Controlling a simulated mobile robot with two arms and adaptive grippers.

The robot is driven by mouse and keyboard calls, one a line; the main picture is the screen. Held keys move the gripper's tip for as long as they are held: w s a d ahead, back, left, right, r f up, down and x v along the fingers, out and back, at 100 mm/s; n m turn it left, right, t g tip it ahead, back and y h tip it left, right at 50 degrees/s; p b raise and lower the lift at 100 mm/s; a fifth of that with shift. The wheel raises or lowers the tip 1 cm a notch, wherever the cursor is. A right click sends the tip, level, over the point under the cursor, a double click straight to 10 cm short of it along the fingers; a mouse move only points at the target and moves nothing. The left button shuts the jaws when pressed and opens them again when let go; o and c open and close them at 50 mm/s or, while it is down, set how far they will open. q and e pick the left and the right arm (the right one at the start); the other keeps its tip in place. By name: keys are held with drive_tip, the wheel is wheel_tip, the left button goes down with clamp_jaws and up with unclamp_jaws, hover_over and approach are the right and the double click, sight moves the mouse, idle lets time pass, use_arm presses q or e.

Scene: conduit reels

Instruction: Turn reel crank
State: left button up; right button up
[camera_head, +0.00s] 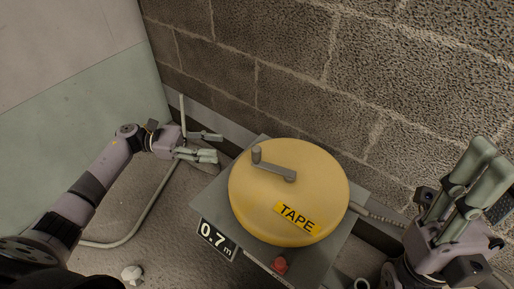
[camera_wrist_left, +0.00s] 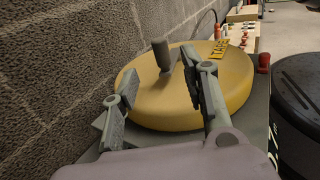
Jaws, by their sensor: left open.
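The yellow tape reel (camera_head: 310,190) lies flat on a grey stand (camera_head: 218,204). Its grey crank (camera_head: 276,171) sits on top, with an upright knob (camera_head: 256,155) at the crank's left end. In the left wrist view the knob (camera_wrist_left: 161,54) stands beyond and between my finger lines. My left gripper (camera_head: 217,147) is open and empty, to the left of the reel and apart from the knob. Its fingers (camera_wrist_left: 160,90) also show in the left wrist view. My right gripper (camera_head: 488,160) points up at the right edge, its fingers close together with nothing visible between them.
A block wall (camera_head: 300,60) runs behind the reel. A red knob (camera_head: 280,265) and a "0.7 m" plate (camera_head: 215,239) are on the stand's front. A pale bent tube (camera_head: 150,207) lies left. A bench (camera_wrist_left: 245,14) with small parts shows beyond the reel.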

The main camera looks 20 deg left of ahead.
sight(256, 148)
use_arm(q)
drive_tip(key=d, duration=0.4)
drive_tip(key=w+d, duration=0.1)
drive_tip(key=d, duration=0.3)
drive_tip(key=w+d+b, duration=0.1)
drive_tip(key=d, duration=0.3)
drive_tip(key=shift+w, duration=0.2)
drive_tip(key=shift+a, duration=0.1)
clamp_jaws()
